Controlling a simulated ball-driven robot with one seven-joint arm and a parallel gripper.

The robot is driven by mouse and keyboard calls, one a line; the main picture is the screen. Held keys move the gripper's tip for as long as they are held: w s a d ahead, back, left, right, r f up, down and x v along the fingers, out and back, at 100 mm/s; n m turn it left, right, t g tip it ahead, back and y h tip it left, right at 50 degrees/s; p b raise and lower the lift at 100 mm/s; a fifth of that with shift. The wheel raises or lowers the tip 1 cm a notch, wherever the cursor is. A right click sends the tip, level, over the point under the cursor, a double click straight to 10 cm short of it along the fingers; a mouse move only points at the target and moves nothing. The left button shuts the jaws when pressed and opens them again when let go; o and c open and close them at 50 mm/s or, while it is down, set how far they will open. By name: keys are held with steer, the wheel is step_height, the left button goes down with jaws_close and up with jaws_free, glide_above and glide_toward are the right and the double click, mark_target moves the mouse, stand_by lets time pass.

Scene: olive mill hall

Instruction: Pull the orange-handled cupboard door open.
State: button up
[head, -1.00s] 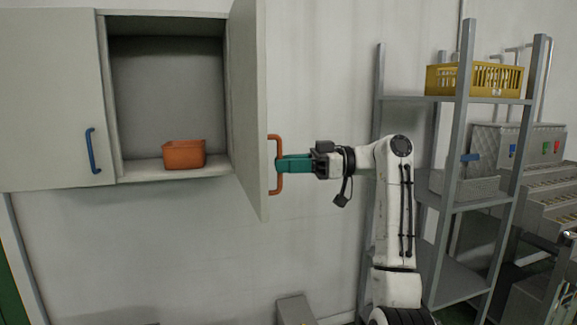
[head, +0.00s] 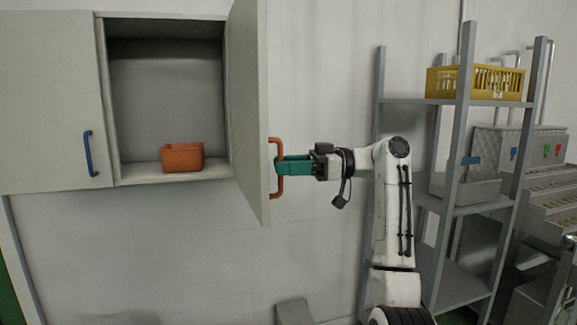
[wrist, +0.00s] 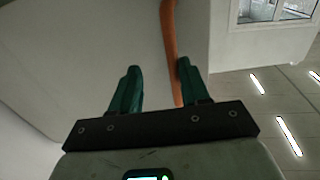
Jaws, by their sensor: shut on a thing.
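The cupboard door (head: 247,110) stands wide open, swung out from the right side of its compartment, in the head view. Its orange handle (head: 281,187) is upright on the door near the free edge. My gripper (head: 279,166) reaches it from the right, its teal fingers at the middle of the bar. In the wrist view the handle (wrist: 169,40) runs between the fingers of my gripper (wrist: 158,70), close to the right finger. My gripper is shut on the handle.
The open compartment holds an orange box (head: 183,158). A closed door with a blue handle (head: 90,153) is at left. A grey shelf rack (head: 468,60) with a yellow crate (head: 480,82) stands right, behind my arm. A grey block (head: 294,312) is low on the floor.

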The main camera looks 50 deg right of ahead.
steer(key=shift+d+f, duration=0.1)
steer(key=b+v, duration=0.1)
steer(key=v, duration=0.9)
steer(key=shift+s+d, duration=0.25)
steer(key=shift+s, duration=0.05)
